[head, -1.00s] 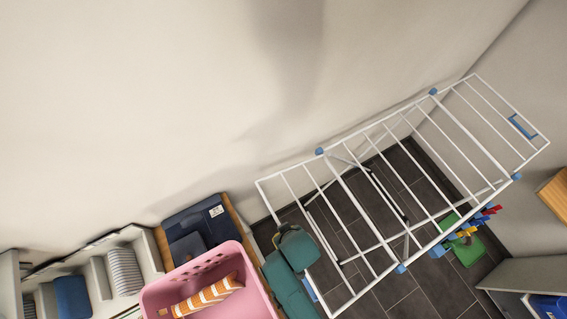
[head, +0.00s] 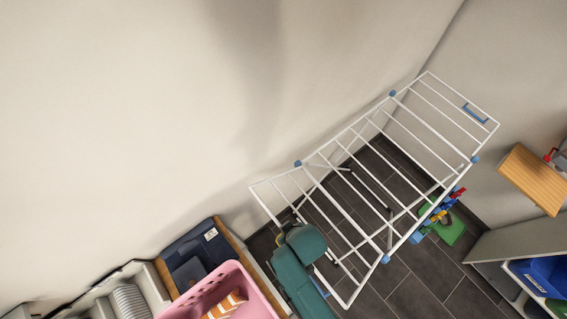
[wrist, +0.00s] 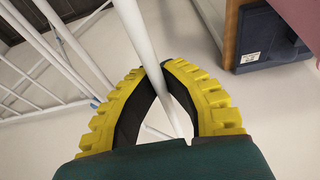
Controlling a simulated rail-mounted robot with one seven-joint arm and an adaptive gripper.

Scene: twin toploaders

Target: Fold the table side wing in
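The table is a white wire drying rack (head: 385,185) with blue joints, seen in the head view. Its near wing (head: 268,203) is spread out at the left end, and its far wing (head: 447,100) with a blue handle is spread out at the upper right. My teal arm end covers part of the near wing's outer bar. In the wrist view, the yellow fingers of my gripper (wrist: 158,68) bow inward, their tips close together at a white bar (wrist: 143,30). The bar runs through the gap between the fingers.
A pink basket (head: 215,290) and dark blue cases (head: 195,250) lie at the lower left, close to my arm. A wall runs behind the rack. A wooden board (head: 533,180) and a shelf with a blue bin (head: 548,275) are at the right. Dark floor lies below.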

